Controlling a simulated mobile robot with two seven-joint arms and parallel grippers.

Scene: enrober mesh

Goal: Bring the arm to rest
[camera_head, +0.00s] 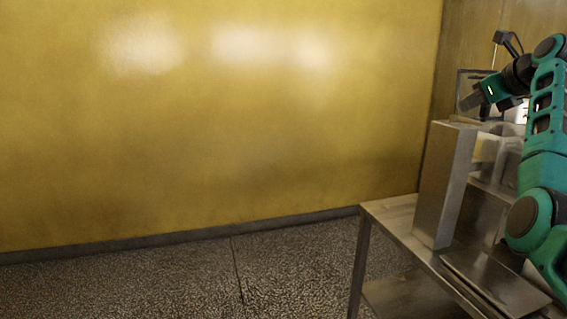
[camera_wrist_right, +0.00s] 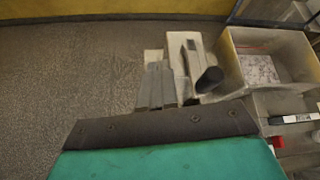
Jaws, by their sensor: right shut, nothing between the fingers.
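My right arm (camera_head: 545,140), teal and dark grey, comes in from the right edge in the head view. It is raised and bent, and its wrist points left. My right gripper (camera_head: 471,102) is dark and shut with nothing in it, above and behind the top of a tall metal box. In the right wrist view a teal and dark part of my own wrist (camera_wrist_right: 160,128) fills the bottom. My left gripper is not in view.
A metal table (camera_head: 392,210) stands at the right with the tall metal box (camera_head: 440,185) on it. The wrist view shows an open box (camera_wrist_right: 232,70) and a dark-ended bar (camera_wrist_right: 297,118). A yellow wall (camera_head: 220,130) and bare speckled floor (camera_head: 190,285) lie left.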

